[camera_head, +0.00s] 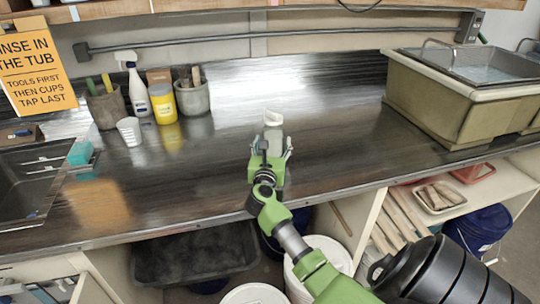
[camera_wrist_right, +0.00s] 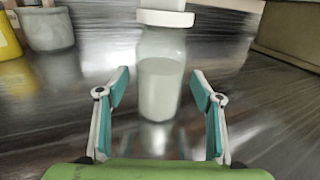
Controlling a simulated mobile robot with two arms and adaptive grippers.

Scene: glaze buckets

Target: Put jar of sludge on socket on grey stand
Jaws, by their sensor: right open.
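A clear jar of pale grey sludge with a white lid (camera_wrist_right: 161,88) stands upright on the dark counter. In the head view the jar (camera_head: 273,138) shows just beyond my right gripper (camera_head: 271,150). In the right wrist view my right gripper (camera_wrist_right: 160,84) is open, with one finger to each side of the jar and visible gaps between. Whether the jar is fully between the fingertips or just past them I cannot tell. I cannot make out a grey stand or socket. My left gripper is not in view.
A spray bottle (camera_head: 138,92), a yellow tub (camera_head: 163,104), a white cup (camera_head: 129,131) and tool crocks (camera_head: 193,97) stand at the back left. A beige tub (camera_head: 440,108) stands at the right. The counter (camera_head: 335,125) right of the jar is clear.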

